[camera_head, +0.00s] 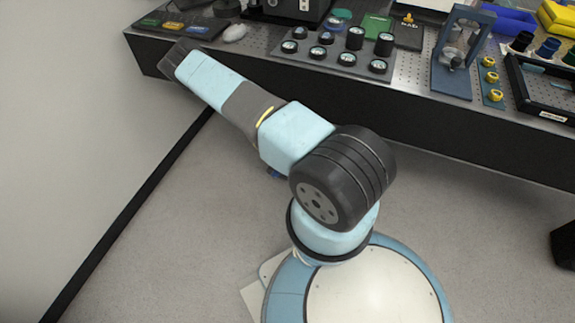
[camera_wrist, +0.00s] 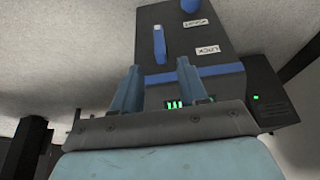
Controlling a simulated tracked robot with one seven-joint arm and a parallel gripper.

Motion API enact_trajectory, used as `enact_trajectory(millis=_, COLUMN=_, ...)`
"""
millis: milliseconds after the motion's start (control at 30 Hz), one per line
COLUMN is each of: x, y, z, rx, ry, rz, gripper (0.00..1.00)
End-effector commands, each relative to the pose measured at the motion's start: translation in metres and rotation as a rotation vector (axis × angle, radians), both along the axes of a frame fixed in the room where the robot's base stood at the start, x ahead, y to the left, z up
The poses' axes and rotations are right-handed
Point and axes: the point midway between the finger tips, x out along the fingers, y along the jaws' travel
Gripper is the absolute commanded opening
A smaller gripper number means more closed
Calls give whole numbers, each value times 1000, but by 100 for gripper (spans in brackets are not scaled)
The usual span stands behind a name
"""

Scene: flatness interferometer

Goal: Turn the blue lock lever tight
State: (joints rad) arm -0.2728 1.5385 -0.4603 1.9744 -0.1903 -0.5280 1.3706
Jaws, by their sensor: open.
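In the wrist view, a dark box-shaped unit (camera_wrist: 222,45) stands ahead of my gripper (camera_wrist: 158,65). A blue lever (camera_wrist: 160,45) with a pale end is on its dark face, beyond the gap between my fingertips. A white label (camera_wrist: 207,50) reading LOCK is to its right. The head view shows my arm reaching to the upper left, but not my gripper or the lever.
A blue band crosses the unit, with a green lit display (camera_wrist: 176,104) between my fingers. Another blue part (camera_wrist: 190,5) is at the wrist view's top edge. In the head view, a bench (camera_head: 420,110) holds dark round pieces, a blue-grey stand (camera_head: 452,83) and trays.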

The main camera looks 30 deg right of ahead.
Motion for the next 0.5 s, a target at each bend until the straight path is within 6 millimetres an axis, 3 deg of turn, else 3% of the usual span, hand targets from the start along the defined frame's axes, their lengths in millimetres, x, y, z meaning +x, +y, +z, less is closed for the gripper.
enact_trajectory(millis=500, x=16, y=-20, z=-63, rx=0, ry=0, rz=1, gripper=43)
